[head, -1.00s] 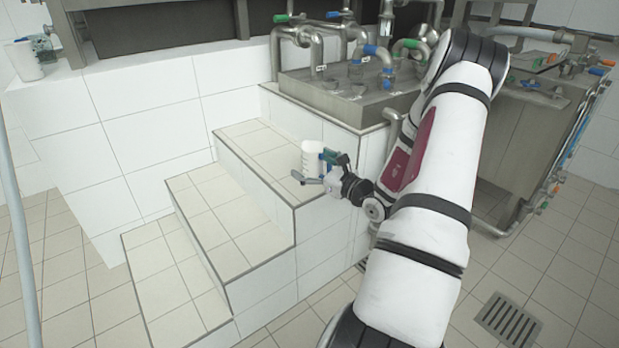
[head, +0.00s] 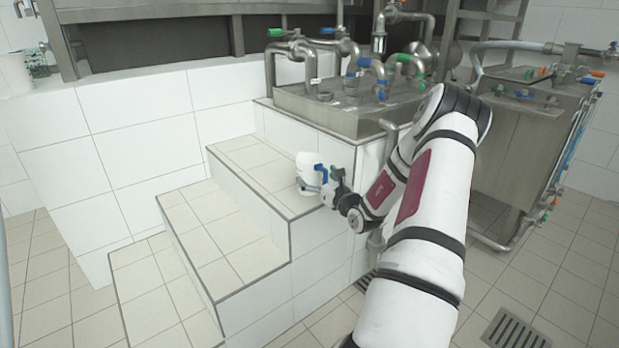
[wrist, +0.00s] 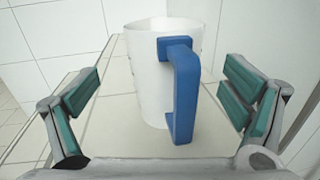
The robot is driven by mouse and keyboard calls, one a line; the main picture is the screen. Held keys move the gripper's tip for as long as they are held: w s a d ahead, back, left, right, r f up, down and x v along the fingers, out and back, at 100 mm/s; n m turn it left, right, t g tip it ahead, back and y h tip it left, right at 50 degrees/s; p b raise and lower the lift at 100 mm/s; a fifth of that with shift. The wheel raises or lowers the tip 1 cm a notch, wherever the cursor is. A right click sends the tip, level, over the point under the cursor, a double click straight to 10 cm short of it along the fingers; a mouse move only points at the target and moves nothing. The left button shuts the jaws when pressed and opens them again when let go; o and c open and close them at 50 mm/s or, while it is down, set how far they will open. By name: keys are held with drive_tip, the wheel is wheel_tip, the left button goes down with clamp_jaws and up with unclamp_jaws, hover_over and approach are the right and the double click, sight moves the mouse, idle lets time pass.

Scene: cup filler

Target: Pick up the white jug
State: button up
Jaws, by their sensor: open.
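The white jug (head: 307,168) with a blue handle stands upright on the top tiled step in the head view. In the wrist view the jug (wrist: 150,75) stands ahead of me, and its blue handle (wrist: 184,95) faces my gripper. My gripper (wrist: 165,100) is open, with one green-padded finger on each side of the jug and handle. There are gaps between the pads and the jug. In the head view my gripper (head: 325,186) is at the jug's right side and partly hides it.
The white-tiled steps (head: 235,250) descend to the left. A steel filler with pipes and valves (head: 350,100) stands on the tiled block behind the jug. A second steel unit (head: 525,140) is at right. A white container (head: 14,72) sits on the far left ledge.

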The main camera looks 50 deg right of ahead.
sight(315, 173)
drive_tip(key=shift+d+b+x, duration=0.2)
drive_tip(key=shift+b+x, duration=0.8)
drive_tip(key=shift+x, duration=1.3)
drive_tip(key=shift+s+r, duration=0.1)
drive_tip(key=shift+r, duration=0.05)
drive_tip(key=c, duration=1.4)
